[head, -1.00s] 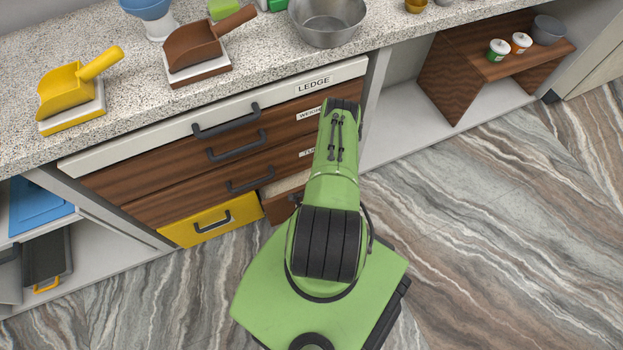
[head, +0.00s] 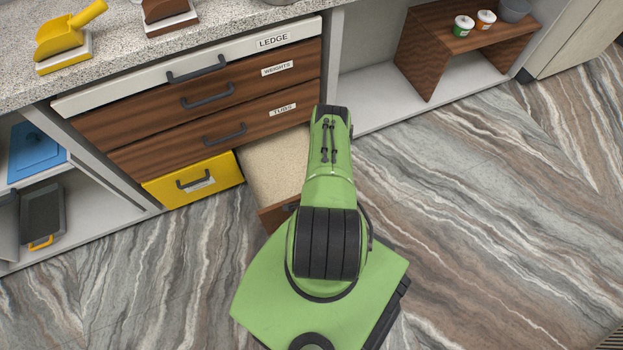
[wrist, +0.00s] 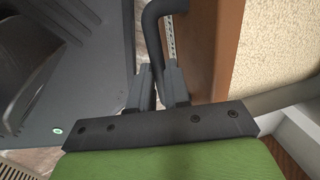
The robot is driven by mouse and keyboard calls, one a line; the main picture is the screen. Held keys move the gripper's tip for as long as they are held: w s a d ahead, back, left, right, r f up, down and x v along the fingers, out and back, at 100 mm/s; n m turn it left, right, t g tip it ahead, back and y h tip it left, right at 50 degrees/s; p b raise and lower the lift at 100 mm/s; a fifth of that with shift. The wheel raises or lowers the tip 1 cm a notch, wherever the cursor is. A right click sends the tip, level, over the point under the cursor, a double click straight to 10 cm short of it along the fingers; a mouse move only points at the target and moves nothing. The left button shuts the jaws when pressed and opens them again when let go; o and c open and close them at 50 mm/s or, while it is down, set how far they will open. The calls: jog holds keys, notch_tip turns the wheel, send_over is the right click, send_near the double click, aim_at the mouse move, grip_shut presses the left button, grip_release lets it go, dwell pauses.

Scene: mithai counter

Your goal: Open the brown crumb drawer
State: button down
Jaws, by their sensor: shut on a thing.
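The brown crumb drawer (head: 276,168) is pulled well out of the counter at the bottom row, right of the yellow drawer. Its pale speckled inside shows, and no objects are seen in the visible part. My arm covers its right part in the head view. In the wrist view, the drawer's brown front (wrist: 213,50) runs up the picture, with the pale inside to its right. My gripper (wrist: 162,85) is shut on the drawer's dark handle (wrist: 155,35). In the head view my arm hides the gripper.
The yellow drawer (head: 193,180) beside it is shut. Above are the shut tubs drawer (head: 160,152), weights drawer (head: 135,115) and white ledge drawer (head: 120,85). A brown shelf unit (head: 418,60) with tubs stands at the right. The marbled floor is clear at left and right.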

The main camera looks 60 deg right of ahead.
jog(key=shift+s, duration=0.1)
jog(key=c, duration=1.1)
grip_release()
notch_tip(320, 180, up, 16)
jog(key=s+a+p, duration=0.1)
jog(key=s+p, duration=0.1)
jog(key=p, duration=0.4)
jog(key=shift+s+a+f+p, duration=0.2)
jog(key=shift+a+f+p, duration=0.05)
jog(key=shift+p, duration=0.1)
